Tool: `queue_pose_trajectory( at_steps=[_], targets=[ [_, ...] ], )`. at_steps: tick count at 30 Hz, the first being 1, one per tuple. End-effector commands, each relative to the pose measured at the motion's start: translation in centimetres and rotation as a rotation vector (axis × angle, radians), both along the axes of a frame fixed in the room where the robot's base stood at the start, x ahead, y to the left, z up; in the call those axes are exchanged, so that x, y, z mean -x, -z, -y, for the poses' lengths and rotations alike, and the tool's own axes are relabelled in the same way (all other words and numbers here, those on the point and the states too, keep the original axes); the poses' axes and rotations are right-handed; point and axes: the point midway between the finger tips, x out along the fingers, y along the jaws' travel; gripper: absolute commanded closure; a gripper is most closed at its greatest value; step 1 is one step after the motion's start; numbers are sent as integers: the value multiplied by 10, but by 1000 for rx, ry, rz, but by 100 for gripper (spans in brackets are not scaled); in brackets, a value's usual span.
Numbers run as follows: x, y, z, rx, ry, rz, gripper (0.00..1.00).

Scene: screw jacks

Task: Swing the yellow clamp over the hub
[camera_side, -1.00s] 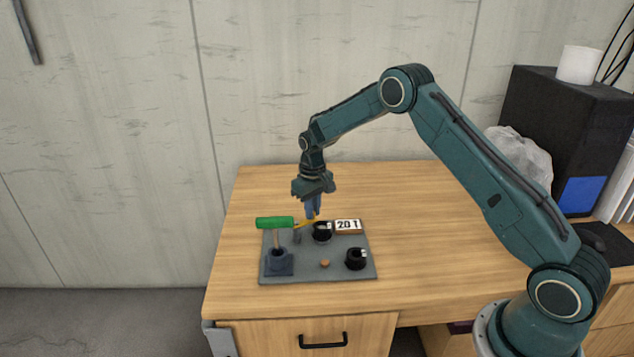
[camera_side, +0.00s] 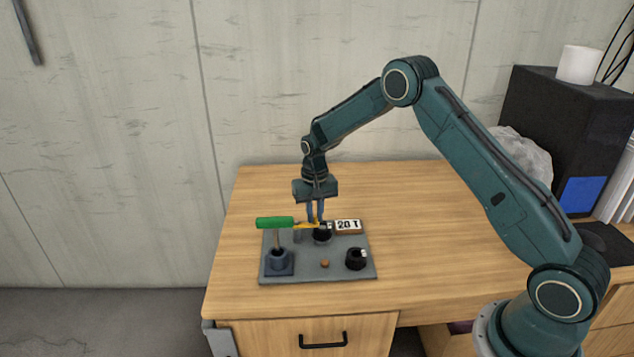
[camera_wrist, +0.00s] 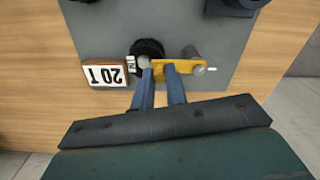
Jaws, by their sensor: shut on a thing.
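The yellow clamp (camera_side: 305,226) runs from a grey post (camera_side: 297,238) toward the black hub (camera_side: 322,235) on the grey plate. In the wrist view, the clamp (camera_wrist: 187,68) spans from the post (camera_wrist: 191,52) to the edge of the hub (camera_wrist: 148,48). My gripper (camera_side: 315,221) is shut on the clamp near its hub end. In the wrist view my gripper (camera_wrist: 158,68) has one finger on each side of the yellow part.
A green handle (camera_side: 275,222) rises on a stem from a dark blue socket (camera_side: 279,262) at left. A second black hub (camera_side: 356,260) and a small brown knob (camera_side: 325,263) are in front. The table is clear behind the plate.

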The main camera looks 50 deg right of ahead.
Motion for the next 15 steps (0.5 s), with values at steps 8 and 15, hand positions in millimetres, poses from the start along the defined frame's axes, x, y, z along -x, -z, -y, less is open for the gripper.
queue_pose_trajectory(
  at_steps=[8, 15],
  targets=[
    [0, -1, 0, 0, -2, 0, 64],
    [0, 0, 0, 0, -3, 0, 64]
  ],
)
